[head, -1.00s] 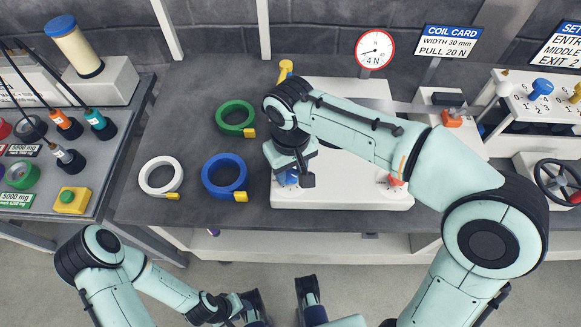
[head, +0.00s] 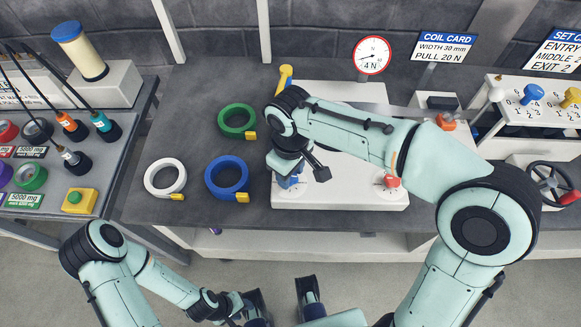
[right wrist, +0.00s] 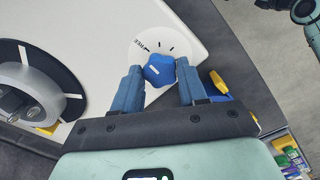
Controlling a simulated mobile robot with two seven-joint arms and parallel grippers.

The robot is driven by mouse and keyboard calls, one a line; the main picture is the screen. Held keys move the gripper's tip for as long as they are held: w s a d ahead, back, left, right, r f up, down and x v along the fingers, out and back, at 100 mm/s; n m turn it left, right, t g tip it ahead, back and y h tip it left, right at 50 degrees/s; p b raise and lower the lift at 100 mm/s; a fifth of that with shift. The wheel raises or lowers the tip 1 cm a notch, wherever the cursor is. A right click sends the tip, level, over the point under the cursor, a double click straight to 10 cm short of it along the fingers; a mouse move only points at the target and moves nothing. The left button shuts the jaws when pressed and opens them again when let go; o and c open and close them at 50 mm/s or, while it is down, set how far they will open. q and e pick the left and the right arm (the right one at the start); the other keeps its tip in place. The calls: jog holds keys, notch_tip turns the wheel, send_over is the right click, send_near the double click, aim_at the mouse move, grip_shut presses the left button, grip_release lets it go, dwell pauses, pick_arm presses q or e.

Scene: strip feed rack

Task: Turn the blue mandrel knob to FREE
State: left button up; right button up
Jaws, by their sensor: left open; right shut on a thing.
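The blue mandrel knob (right wrist: 159,69) sits on the white panel in the right wrist view, with a short white mark on its top. A dial with several ticks and the word FREE (right wrist: 138,47) lies beside it. My right gripper (right wrist: 160,84) is shut on the knob, one finger on each side. In the head view my right gripper (head: 289,180) is at the front left corner of the white panel (head: 340,198), and the wrist hides most of the knob. My left gripper (head: 281,296) is open and empty, low in front of the table.
Green (head: 237,121), white (head: 165,177) and blue (head: 227,177) rings lie left of the panel. A red knob (head: 391,181) is on the panel's right part. A round metal hub (right wrist: 30,88) shows left of the knob in the right wrist view.

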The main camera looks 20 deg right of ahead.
jog(key=shift+r+n+p, duration=0.1)
jog(key=shift+n+p, duration=0.2)
jog(key=shift+n, duration=0.3)
jog(key=o, duration=1)
jog(key=shift+o, duration=0.2)
notch_tip(320, 180, up, 13)
jog(key=p, duration=0.2)
jog(key=shift+r+p, duration=0.15)
jog(key=shift+p, duration=0.25)
